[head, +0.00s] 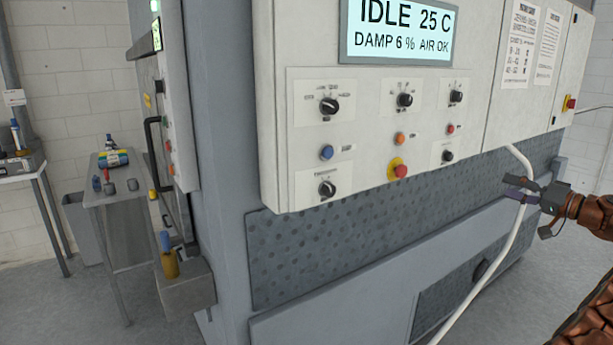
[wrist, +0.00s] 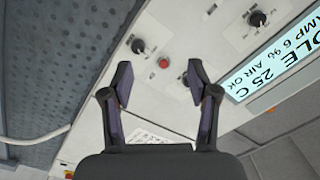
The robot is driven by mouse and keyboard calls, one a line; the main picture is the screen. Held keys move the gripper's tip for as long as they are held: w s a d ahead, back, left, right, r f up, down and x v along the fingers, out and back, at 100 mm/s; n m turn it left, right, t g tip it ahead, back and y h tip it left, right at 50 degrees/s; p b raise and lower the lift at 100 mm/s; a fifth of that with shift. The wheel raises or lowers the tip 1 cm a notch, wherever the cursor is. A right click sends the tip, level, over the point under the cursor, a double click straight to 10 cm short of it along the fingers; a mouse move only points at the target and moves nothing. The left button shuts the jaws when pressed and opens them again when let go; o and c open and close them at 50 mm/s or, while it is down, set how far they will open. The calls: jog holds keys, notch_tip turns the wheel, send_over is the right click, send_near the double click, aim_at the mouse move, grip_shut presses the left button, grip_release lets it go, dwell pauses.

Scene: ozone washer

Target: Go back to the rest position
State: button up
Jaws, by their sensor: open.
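The panel's display (head: 398,30) reads IDLE 25 C, DAMP 6 %, AIR OK. Contact between my fingers and the panel does not show.
A white hose (head: 497,255) hangs down close to my gripper. A red emergency button (head: 400,171) sticks out of the panel. At the left stands a small table (head: 95,196) with several items, and a yellow bottle (head: 169,263) stands on a ledge. Floor is clear at the lower left.

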jog(key=a+r+g+y, duration=0.15)
jog(key=a+g, duration=0.45)
jog(key=a, duration=1.7)
jog(key=s+a+f+n+g, duration=0.1)
jog(key=s+a+f+g, duration=0.15)
jog(key=s+a, duration=0.5)
jog(key=s+a+f+n+g, duration=0.1)
jog(key=s+a+f+g, duration=0.2)
jog(key=a, duration=0.7)
jog(key=s+a+f+g+h, duration=0.2)
jog(key=s+a+f+h, duration=0.15)
jog(key=s, duration=0.65)
jog(key=s+a+f+g+h, duration=0.2)
jog(key=s+f, duration=0.3)
jog(key=s, duration=0.6)
jog(key=s+d+f+h, duration=0.3)
jog(key=s+d+f, duration=0.1)
jog(key=s, duration=0.5)
jog(key=s+d+f+n+g+h, duration=0.1)
jog(key=s+d+f+h, duration=0.1)
jog(key=s, duration=0.8)
notch_tip(320, 180, down, 2)
jog(key=shift+d+f+h, duration=0.2)
jog(key=shift+d+h, duration=0.2)
jog(key=shift+d, duration=0.45)
